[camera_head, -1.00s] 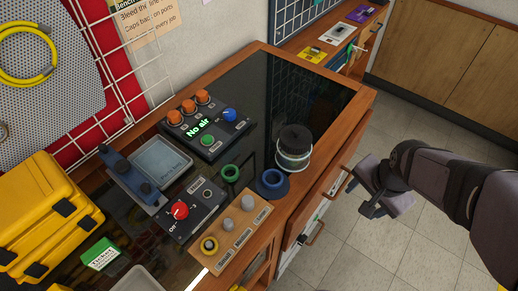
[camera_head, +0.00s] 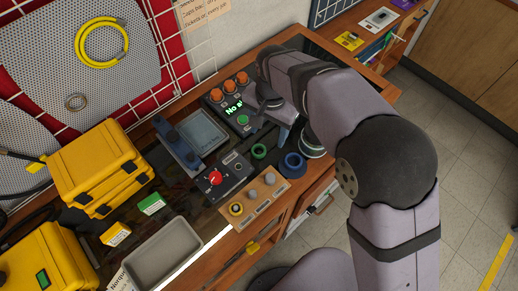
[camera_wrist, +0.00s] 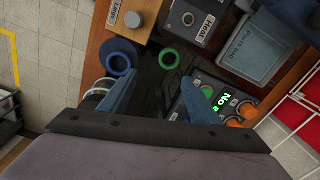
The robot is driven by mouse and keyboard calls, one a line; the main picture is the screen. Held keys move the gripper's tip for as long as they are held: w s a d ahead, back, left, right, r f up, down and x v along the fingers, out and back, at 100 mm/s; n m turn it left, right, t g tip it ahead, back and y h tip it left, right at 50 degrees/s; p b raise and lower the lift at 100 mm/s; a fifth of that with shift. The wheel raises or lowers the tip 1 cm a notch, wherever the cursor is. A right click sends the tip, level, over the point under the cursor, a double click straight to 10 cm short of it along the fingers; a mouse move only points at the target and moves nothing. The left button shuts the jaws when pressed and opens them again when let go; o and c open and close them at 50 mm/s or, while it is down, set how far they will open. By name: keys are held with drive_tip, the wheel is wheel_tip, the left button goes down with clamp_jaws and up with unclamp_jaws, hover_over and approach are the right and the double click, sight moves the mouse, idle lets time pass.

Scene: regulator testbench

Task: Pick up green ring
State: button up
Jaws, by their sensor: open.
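The green ring (camera_head: 260,157) lies on the dark bench top, between the panel with the red knob and the blue ring. It also shows in the wrist view (camera_wrist: 169,67), just beyond and between my fingertips. My gripper (camera_head: 270,129) points down above the bench by the ring. In the wrist view my gripper (camera_wrist: 160,78) has its two blue fingers wide apart with nothing between them. The ring is apart from both fingers. My forearm hides part of the bench behind the gripper.
The blue ring (camera_head: 284,165) sits close by, and my arm partly hides the jar (camera_wrist: 97,92). The lit "No air" panel (camera_head: 242,120) is by the right finger. The red-knob panel (camera_head: 228,183) and wooden block (camera_head: 251,201) stand near. A grey tray (camera_head: 197,235) is at the front.

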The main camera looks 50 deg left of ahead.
drive_tip(key=shift+s+a+f+n+p, duration=0.2)
drive_tip(key=shift+s+f+n, duration=0.05)
drive_tip(key=shift+s+f, duration=0.25)
drive_tip(key=shift+s+a+f+n+p, duration=0.25)
drive_tip(key=shift+s+f, duration=0.15)
drive_tip(key=shift+f, duration=0.2)
drive_tip(key=p, duration=0.3)
hover_over(259, 153)
drive_tip(key=shift+f, duration=2.25)
drive_tip(key=shift+a+f, duration=0.1)
drive_tip(key=shift+f, duration=0.55)
drive_tip(key=c, duration=1.1)
